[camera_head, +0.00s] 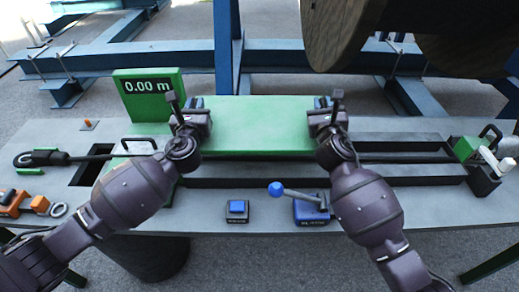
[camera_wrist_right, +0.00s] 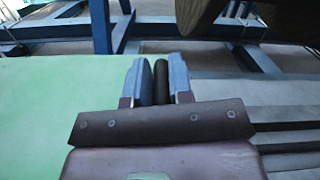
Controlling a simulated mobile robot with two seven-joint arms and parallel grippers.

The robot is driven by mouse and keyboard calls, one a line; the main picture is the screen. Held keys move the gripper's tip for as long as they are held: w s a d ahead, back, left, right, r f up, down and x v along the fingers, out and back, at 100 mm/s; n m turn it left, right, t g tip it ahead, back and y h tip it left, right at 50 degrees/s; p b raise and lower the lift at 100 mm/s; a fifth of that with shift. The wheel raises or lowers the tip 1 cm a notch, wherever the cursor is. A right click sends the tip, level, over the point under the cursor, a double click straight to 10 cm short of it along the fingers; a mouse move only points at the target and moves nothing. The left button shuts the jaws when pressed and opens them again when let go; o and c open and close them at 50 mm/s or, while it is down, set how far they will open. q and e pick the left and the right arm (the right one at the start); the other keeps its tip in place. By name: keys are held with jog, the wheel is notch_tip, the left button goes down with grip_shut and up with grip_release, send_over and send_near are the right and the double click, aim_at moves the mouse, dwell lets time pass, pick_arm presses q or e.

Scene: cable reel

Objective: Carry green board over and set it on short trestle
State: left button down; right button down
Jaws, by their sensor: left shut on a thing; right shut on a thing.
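The green board (camera_head: 258,125) lies flat between my two grippers, above the grey bench. My left gripper (camera_head: 195,103) is at its left edge and my right gripper (camera_head: 323,102) is at its right edge. In the right wrist view, the blue fingers of my right gripper (camera_wrist_right: 160,80) are closed around a dark upright bar, beside the board (camera_wrist_right: 60,100), apparently its handle. My left gripper's hold is mostly hidden by its own body. Whether the board touches the bench cannot be told. I cannot make out a short trestle.
The grey bench (camera_head: 228,185) carries a green 0.00 m display (camera_head: 150,92), a blue button box (camera_head: 237,210) and a blue-knobbed lever box (camera_head: 311,211). A dark cable (camera_head: 400,158) runs along the bench. A large wooden reel (camera_head: 340,30) and blue frame (camera_head: 275,57) stand behind.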

pick_arm(q)
jog(key=shift+r, duration=0.2)
